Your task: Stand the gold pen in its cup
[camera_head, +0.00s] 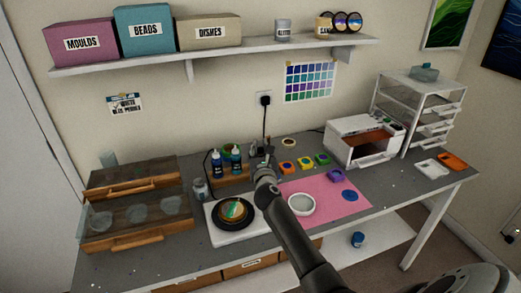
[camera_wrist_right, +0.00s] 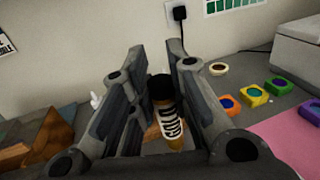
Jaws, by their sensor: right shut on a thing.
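My right gripper (camera_head: 262,165) is over the back of the table, just right of the wooden bottle rack. In the right wrist view its fingers (camera_wrist_right: 157,115) are closed around the gold pen (camera_wrist_right: 170,122), which has a dark top, a black-and-white striped label and a gold lower part. My left gripper is not in view.
The wooden rack with blue bottles (camera_head: 217,165) stands just left of the gripper. A black turntable (camera_head: 216,213) on a white board is in front. Several coloured pots (camera_head: 287,167) stand to the right, behind the pink mat (camera_head: 335,205). A black cable (camera_head: 264,122) hangs on the wall behind.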

